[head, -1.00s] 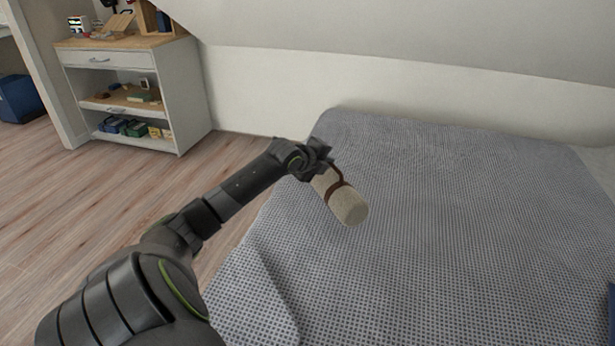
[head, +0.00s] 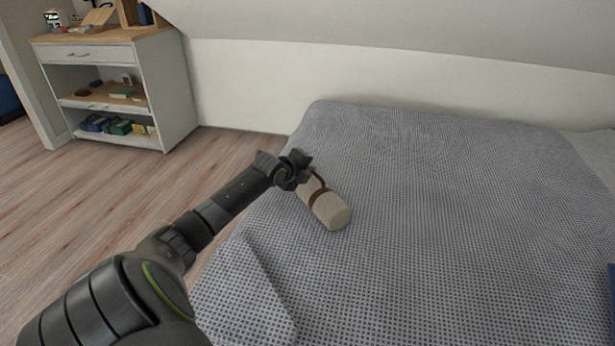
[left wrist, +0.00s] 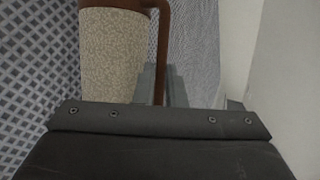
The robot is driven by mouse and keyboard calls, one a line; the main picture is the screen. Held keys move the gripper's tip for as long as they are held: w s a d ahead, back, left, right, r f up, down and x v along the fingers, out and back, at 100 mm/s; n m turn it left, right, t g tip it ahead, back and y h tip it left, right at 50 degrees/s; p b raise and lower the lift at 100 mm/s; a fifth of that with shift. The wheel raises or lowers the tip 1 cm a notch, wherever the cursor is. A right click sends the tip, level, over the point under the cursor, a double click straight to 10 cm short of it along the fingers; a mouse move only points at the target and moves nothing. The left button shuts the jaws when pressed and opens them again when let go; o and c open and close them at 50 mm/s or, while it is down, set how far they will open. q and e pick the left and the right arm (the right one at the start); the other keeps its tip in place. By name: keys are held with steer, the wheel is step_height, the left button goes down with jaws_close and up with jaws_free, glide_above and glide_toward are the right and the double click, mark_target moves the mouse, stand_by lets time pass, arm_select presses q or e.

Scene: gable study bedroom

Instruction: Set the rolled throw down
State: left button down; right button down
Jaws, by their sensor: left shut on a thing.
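The rolled throw (head: 331,212) is a cream-beige roll with brown straps and a brown carrying loop. It is over the left part of the bed (head: 440,220), which has a grey checked cover. My left gripper (head: 303,168) is at the throw's far end and shut on it; the fingertips are mostly hidden. In the left wrist view the throw (left wrist: 112,52) and its brown strap (left wrist: 162,50) are close in front of the gripper. I cannot tell whether the throw touches the cover. My right gripper is not in view.
A white shelf unit (head: 178,90) with small things on it stands at the back left on the wooden floor (head: 120,210). The sloped ceiling and low wall (head: 400,90) run behind the bed. A dark blue thing (head: 611,300) shows at the right edge. Most of the bed is clear.

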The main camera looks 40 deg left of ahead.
arm_select(q)
steer(key=shift+f, duration=0.25)
steer(key=shift+r, duration=0.15)
steer(key=c, duration=1.9)
jaws_free()
steer(key=shift+f, duration=0.25)
steer(key=o, duration=0.4)
steer(key=shift+r, duration=0.1)
